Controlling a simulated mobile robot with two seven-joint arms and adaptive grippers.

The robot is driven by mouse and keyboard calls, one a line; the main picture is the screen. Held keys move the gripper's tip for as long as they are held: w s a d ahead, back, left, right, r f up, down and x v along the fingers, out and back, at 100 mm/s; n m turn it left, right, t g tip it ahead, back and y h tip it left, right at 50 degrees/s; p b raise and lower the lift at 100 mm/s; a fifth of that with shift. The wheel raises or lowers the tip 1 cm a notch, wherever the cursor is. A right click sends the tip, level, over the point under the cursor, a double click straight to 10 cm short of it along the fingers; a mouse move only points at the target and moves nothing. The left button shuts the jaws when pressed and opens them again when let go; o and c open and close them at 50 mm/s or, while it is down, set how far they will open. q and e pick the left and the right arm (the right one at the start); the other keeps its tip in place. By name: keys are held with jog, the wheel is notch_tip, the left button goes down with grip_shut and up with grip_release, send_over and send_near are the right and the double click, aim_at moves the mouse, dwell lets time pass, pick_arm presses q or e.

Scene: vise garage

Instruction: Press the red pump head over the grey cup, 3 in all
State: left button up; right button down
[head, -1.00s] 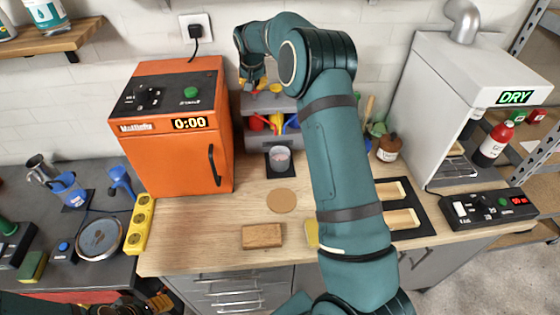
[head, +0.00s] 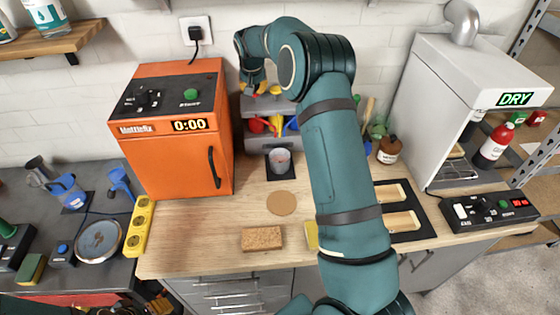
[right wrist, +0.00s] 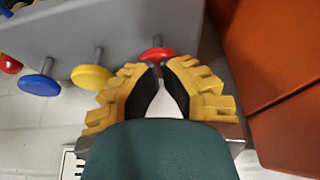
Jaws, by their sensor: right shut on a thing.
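The grey pump dispenser (head: 257,106) stands against the wall beside the orange oven. The red pump head (right wrist: 157,54) is at my right fingertips in the right wrist view; the yellow pump head (right wrist: 91,77) and blue pump head (right wrist: 39,84) are to its left. My right gripper (right wrist: 160,66) is shut, its yellow-backed fingers tips together at the red head. In the head view my right gripper (head: 257,84) is low over the dispenser's top, partly hidden. The small cup (head: 279,161) stands on a black pad below, with some reddish content. My left gripper (head: 158,304) is barely in view at the bottom edge.
The orange oven (head: 171,160) stands close left of the dispenser. A brown round mat (head: 281,203) and a cork block (head: 262,238) lie on the wooden counter. A white dryer (head: 420,110) and a black tray (head: 424,229) are at right.

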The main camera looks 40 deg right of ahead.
jog(key=shift+r+p, duration=1.05)
jog(key=shift+r, duration=0.65)
notch_tip(320, 180, up, 2)
jog(key=shift+r+p, duration=0.1)
jog(key=shift+p, duration=0.75)
notch_tip(320, 180, up, 2)
jog(key=shift+r+p, duration=0.1)
jog(key=shift+p, duration=0.3)
jog(key=shift+r, duration=0.85)
jog(key=shift+r, duration=0.1)
